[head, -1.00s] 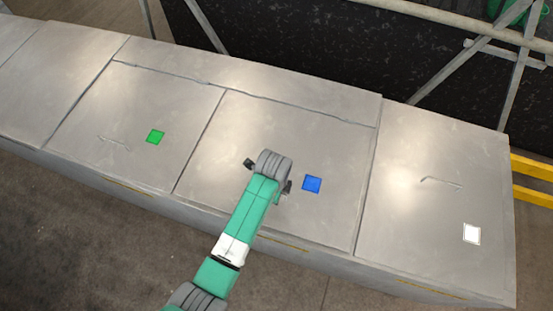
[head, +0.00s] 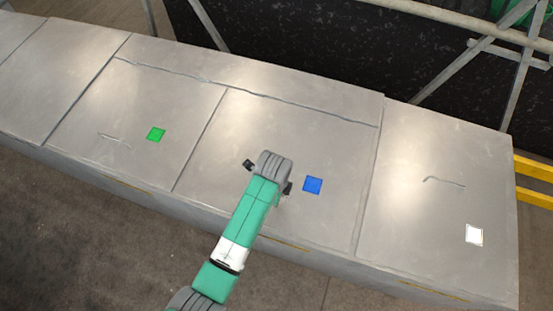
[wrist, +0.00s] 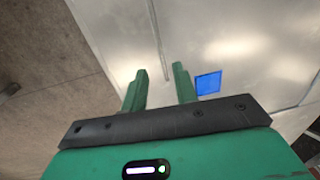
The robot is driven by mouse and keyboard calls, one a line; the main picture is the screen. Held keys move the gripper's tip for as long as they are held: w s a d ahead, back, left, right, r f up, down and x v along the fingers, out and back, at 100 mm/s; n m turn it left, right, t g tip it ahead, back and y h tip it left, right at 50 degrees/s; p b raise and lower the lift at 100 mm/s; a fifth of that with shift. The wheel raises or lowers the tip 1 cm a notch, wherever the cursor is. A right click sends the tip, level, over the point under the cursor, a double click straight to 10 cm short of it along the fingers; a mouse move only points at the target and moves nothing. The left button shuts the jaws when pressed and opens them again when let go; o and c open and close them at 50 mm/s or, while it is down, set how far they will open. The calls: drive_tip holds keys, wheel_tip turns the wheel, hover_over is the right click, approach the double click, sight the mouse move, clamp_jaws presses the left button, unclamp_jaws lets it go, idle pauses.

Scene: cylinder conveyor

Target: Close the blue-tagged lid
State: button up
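The blue-tagged lid (head: 330,145) is a grey metal panel in the middle of the long metal housing. It lies flat, level with the panels beside it. Its blue tag (head: 312,185) is just right of my gripper (head: 268,176), and the tag also shows in the wrist view (wrist: 208,83). In the wrist view my gripper (wrist: 160,88) has its two green fingers apart, with nothing clearly held between them. The fingers point at the lid's surface near its front edge. My wrist hides the lid's handle area in the head view; whether the fingertips touch the lid cannot be told.
A green-tagged lid (head: 170,105) lies flat to the left and a white-tagged lid (head: 435,190) lies flat to the right, each with a thin handle. A dark wall and metal frame stand behind. Bare floor (head: 90,235) lies in front.

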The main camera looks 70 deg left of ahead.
drive_tip(key=r, duration=0.4)
drive_tip(key=shift+s+d+r, duration=0.15)
drive_tip(key=shift+d+r, duration=0.05)
drive_tip(key=shift+r, duration=0.15)
